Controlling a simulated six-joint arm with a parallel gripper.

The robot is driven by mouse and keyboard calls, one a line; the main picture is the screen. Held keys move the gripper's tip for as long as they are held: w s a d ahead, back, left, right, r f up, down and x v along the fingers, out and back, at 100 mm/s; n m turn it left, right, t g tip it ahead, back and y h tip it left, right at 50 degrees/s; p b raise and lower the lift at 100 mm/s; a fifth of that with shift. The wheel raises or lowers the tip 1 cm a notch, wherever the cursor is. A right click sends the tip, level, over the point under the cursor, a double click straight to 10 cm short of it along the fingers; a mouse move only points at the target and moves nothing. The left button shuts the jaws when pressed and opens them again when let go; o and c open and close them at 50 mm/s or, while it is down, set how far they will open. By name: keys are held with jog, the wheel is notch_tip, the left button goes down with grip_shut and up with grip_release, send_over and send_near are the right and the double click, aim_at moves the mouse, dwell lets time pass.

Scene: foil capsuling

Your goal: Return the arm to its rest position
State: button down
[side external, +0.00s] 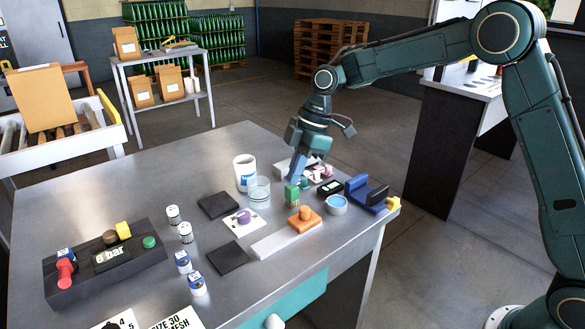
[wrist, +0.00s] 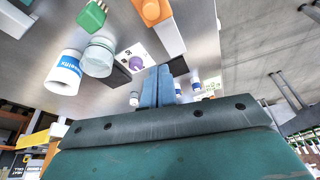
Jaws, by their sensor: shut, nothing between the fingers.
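My gripper (side external: 296,166) hangs from my teal arm over the back right part of the steel table (side external: 120,200). Its blue fingers point down, beside a green block (side external: 292,194) and close to a glass jar (side external: 259,193). In the wrist view the two fingers of my gripper (wrist: 157,84) are together with nothing between them. The green block (wrist: 92,15), the glass jar (wrist: 98,58) and a white labelled cup (wrist: 63,72) show to the left there. Whether the fingertips touch anything is hard to tell.
The white cup (side external: 244,171) stands behind the jar. An orange piece (side external: 304,220) on a pale bar, a round blue-topped tin (side external: 336,205) and a blue holder (side external: 366,194) lie nearby. A dark control panel (side external: 105,262) and several small vials stand left. Space above the table is open.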

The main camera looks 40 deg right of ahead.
jog(key=shift+r, duration=0.1)
dwell(0.3)
jog(key=s+d+r+m+t+h, duration=0.1)
jog(key=s+d+r+m, duration=0.15)
jog(key=s+r, duration=0.4)
jog(key=s+d+r+m+t+h, duration=0.15)
jog(key=s+r+m, duration=0.25)
jog(key=s, duration=0.5)
jog(key=s+d+m+t, duration=0.1)
jog(key=s+m, duration=0.3)
jog(key=s, duration=0.5)
jog(key=s+d+f+m+t+h, duration=0.1)
jog(key=s+d+m, duration=0.3)
jog(key=s, duration=0.5)
jog(key=shift+f, duration=0.25)
